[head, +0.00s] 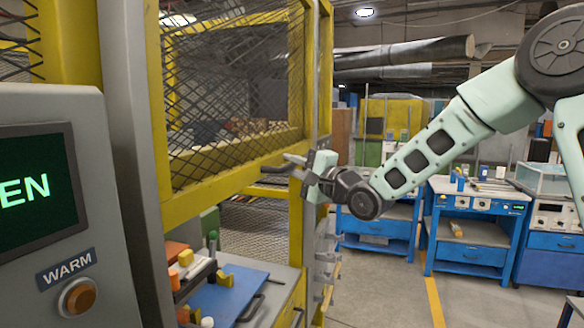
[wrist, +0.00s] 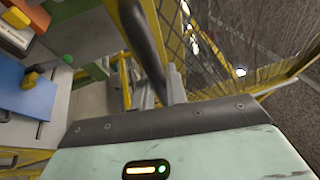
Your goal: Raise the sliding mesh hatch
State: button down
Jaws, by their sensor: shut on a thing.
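The mesh hatch (head: 225,95) is a dark diamond mesh in a yellow frame, at the left centre of the head view. Its yellow lower rail (head: 222,193) stands above an open gap, through which the space below shows. A dark handle (head: 274,169) sticks out near the rail's right end. My gripper (head: 293,164) is at this handle, shut on it, with my arm reaching in from the right. In the wrist view the mesh (wrist: 215,40) shows at upper right and a dark bar crosses the top centre. The exact finger contact is partly hidden.
Below the hatch is a bench with a blue plate (head: 228,292) and small coloured blocks. A grey panel (head: 95,262) with a green-lettered screen and an orange button (head: 77,297) stands at left. Blue workbenches (head: 470,240) stand behind; the floor between is clear.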

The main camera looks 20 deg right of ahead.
jog(key=c, duration=1.4)
grip_release()
jog(key=b+v, duration=0.3)
jog(key=v, duration=1.4)
jog(key=shift+s+b, duration=0.2)
jog(key=shift+b, duration=0.1)
jog(key=shift+d, duration=0.15)
jog(key=s+a+f+n+g+h+b, duration=0.1)
jog(key=s+a+f+n+g+h, duration=0.25)
jog(key=a+f+n, duration=0.35)
jog(key=s+a+f+n+g+h+b, duration=0.1)
jog(key=s+a+f+n+g+h, duration=0.25)
jog(key=f, duration=0.65)
jog(key=s+a+f+n+g+h, duration=0.1)
jog(key=s+f+n+g, duration=0.1)
jog(key=s, duration=0.5)
jog(key=s+a+f+n+g+h, duration=0.1)
jog(key=s+a+f+n+g, duration=0.1)
jog(key=s+n+g, duration=0.2)
jog(key=s+a+f+n+g+b, duration=0.1)
jog(key=s+n+g, duration=0.3)
jog(key=s, duration=0.6)
jog(key=shift+a+f+h, duration=0.3)
jog(key=shift+f+h, duration=0.1)
jog(key=shift+f, duration=0.5)
